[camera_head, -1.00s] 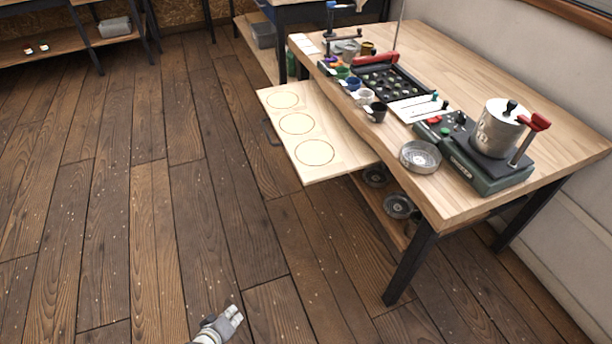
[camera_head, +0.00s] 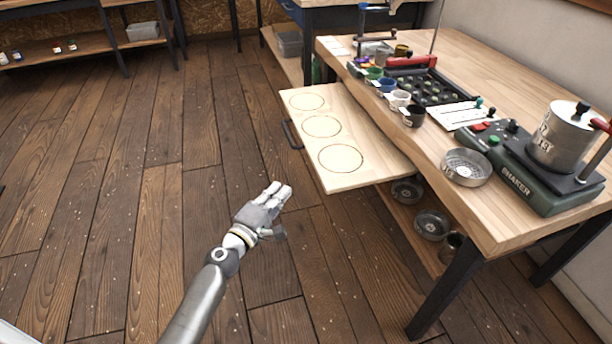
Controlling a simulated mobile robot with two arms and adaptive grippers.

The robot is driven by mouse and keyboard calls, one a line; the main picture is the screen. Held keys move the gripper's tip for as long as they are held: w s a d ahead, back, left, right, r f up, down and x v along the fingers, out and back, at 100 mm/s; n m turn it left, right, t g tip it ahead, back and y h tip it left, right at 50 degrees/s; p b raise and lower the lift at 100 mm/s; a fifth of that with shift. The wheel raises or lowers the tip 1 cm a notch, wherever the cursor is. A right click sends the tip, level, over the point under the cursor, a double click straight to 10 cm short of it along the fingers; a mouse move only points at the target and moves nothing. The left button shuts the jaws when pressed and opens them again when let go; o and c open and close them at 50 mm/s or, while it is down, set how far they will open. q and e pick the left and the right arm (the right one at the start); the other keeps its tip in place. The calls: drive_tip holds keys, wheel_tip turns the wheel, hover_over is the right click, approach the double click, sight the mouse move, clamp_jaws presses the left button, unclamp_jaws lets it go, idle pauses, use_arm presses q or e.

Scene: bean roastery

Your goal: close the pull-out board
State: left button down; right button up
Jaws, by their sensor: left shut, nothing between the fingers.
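The pull-out board (camera_head: 322,151) is a pale wooden board with three ring outlines. It sticks out to the left from under the table top (camera_head: 465,208). A dark handle (camera_head: 289,134) sits on its left front edge. My left gripper (camera_head: 279,191) is shut and empty, above the floor to the left of the board's near corner, apart from board and handle. My right gripper is not in view.
On the table stand a shaker (camera_head: 540,165) with a metal pot (camera_head: 561,136), a metal dish (camera_head: 466,166), several small cups and a black tray (camera_head: 437,88). Metal bowls (camera_head: 431,224) lie on a shelf below. The floor left of the board is clear.

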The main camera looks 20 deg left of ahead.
use_arm(q)
approach(314, 165)
drive_tip(key=w+a, duration=0.2)
drive_tip(key=w, duration=0.1)
drive_tip(key=d, duration=0.1)
drive_tip(key=w+d, duration=0.1)
drive_tip(key=d, duration=0.1)
drive_tip(key=shift+w, duration=0.25)
